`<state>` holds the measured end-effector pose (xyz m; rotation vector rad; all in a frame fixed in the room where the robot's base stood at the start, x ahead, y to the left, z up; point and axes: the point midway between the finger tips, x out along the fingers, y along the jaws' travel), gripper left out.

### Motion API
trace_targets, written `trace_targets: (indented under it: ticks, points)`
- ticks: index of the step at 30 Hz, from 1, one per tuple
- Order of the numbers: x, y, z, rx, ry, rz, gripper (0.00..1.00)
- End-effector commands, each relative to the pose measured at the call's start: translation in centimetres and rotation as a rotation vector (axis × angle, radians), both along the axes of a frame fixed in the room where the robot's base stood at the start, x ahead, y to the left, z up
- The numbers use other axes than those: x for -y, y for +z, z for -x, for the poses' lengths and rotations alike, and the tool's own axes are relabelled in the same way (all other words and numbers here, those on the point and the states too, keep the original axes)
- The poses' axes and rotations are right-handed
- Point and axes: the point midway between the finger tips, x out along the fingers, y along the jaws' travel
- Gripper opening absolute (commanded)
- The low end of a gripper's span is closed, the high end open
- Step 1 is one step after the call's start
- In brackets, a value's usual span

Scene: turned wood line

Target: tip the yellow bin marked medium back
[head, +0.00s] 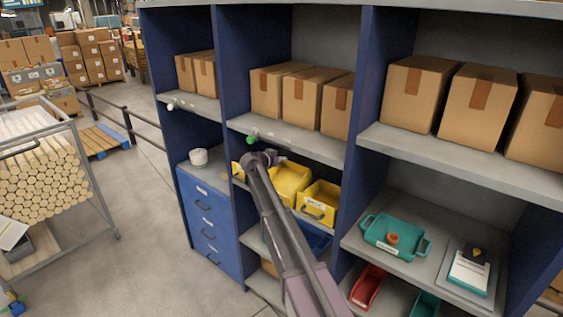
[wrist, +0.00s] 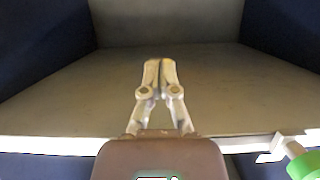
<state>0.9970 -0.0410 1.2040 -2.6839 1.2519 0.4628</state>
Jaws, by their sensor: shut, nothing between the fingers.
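Yellow bins stand side by side on the shelf in the middle bay of the blue rack in the head view. The right yellow bin (head: 319,207) has a pale label on its front, too small to read surely. Another yellow bin (head: 289,180) is partly behind my arm, and a sliver of yellow shows left of the arm. I cannot tell which is marked medium. My gripper (wrist: 160,64) is shut and empty in the wrist view, with a grey surface and blue walls beyond it. In the head view the arm's end is at the bay's front, by the bins' left side.
A green knob (head: 252,139) sits on the shelf edge above the bins; a green part also shows in the wrist view (wrist: 303,165). Cardboard boxes (head: 302,98) stand on that upper shelf. A teal tray (head: 381,245) is right, blue drawers (head: 209,225) left.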

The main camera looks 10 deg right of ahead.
Motion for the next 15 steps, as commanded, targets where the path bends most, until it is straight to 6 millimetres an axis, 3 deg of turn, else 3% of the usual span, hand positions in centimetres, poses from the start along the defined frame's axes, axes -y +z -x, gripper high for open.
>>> trace_targets:
  ticks: [15]
  points:
    - [5.5, -2.9, -4.9, 0.0, 0.0, -0.001, 0.0]
